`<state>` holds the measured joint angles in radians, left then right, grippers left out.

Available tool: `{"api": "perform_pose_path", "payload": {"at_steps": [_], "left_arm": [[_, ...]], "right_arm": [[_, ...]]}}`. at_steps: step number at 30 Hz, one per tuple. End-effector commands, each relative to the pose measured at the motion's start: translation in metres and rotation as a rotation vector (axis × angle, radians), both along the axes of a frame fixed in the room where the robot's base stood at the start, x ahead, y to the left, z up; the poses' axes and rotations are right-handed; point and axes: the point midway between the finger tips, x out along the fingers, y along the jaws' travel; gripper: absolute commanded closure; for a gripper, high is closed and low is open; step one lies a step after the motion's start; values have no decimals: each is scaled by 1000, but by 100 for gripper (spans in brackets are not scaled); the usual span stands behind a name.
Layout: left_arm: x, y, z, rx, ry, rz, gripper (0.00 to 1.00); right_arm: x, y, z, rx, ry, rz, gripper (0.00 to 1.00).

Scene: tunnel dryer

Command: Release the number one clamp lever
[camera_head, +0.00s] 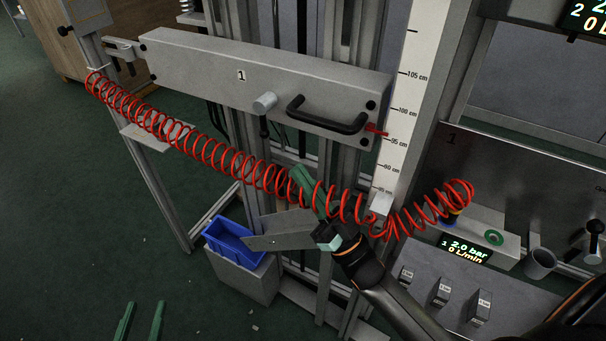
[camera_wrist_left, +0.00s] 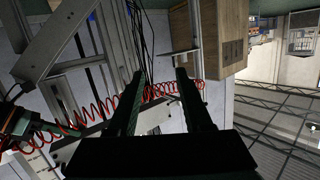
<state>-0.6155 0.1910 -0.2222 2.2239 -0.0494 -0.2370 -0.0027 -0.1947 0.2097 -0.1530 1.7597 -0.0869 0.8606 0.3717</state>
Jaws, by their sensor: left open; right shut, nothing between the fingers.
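A long grey box (camera_head: 255,85) labelled "1" spans the rails in the head view. On its front is the clamp lever (camera_head: 264,122), with a grey round hub and a short dark arm pointing down. My right gripper (camera_head: 302,174) is shut and empty, below the box and to the right of the lever, apart from it. The red coiled hose (camera_head: 225,160) passes by its fingers; I cannot tell whether they touch. My left gripper (camera_head: 141,312) is open and empty at the bottom left, far from the lever. Its spread fingers also show in the left wrist view (camera_wrist_left: 160,76).
A black handle (camera_head: 328,120) is on the box's right part, beside a scale (camera_head: 404,100). A blue bin (camera_head: 233,240) stands below. A pressure display (camera_head: 466,250) and several small blocks are at right. The green floor at left is free.

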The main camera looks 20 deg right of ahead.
Motion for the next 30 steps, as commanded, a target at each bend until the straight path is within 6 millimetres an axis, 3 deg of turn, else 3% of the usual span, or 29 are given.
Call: {"api": "perform_pose_path", "payload": {"at_steps": [6, 12, 30], "left_arm": [[-4, 1, -14, 1, 58, 5, 50], [-6, 1, -21, 5, 90, 6, 50], [-10, 0, -27, -5, 103, 11, 50]], "right_arm": [[26, 13, 31, 2, -6, 1, 100], [42, 21, 48, 1, -3, 1, 100], [46, 23, 51, 3, -2, 0, 100]]}}
